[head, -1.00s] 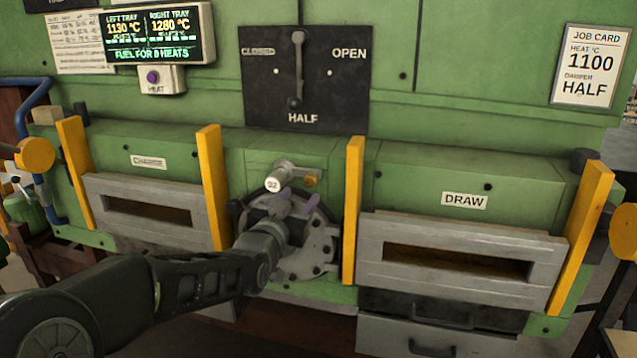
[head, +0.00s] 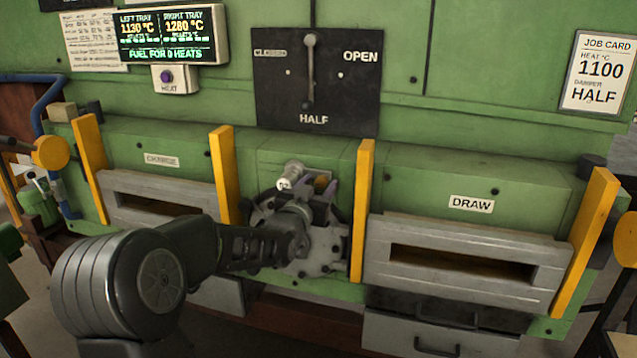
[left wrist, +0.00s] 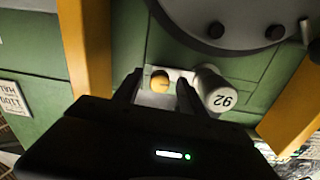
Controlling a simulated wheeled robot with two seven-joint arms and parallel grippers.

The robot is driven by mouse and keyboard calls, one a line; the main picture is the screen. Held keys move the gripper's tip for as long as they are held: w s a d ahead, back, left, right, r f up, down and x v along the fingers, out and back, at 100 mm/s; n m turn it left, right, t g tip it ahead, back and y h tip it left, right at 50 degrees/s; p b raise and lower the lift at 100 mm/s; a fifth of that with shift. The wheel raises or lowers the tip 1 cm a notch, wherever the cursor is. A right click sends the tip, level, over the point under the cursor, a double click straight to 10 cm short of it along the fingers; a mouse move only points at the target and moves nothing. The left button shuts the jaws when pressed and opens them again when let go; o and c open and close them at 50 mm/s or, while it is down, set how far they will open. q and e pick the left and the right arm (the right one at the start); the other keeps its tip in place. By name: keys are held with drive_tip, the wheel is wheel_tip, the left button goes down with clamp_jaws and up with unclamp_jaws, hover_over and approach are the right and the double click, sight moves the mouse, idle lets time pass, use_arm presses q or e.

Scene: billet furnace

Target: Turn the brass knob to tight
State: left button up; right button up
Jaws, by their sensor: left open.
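The brass knob (left wrist: 160,82) shows in the left wrist view as a small round yellow end on a pale mount. In the head view the knob (head: 321,180) is a small brass patch just beyond my fingertips. My left gripper (head: 320,188) is open at the knob. In the left wrist view the fingers of the left gripper (left wrist: 157,92) stand on either side of the knob, with gaps visible. I cannot tell any contact. My right gripper is not in view.
A grey cylinder marked 92 (left wrist: 220,90) sits close beside one finger. A bolted round flange (head: 325,245) lies below. Yellow posts (head: 362,212) stand on both sides. The job card (head: 597,72) reads 1100, HALF.

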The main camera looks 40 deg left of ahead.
use_arm(q)
drive_tip(key=shift+c, duration=0.6)
clamp_jaws()
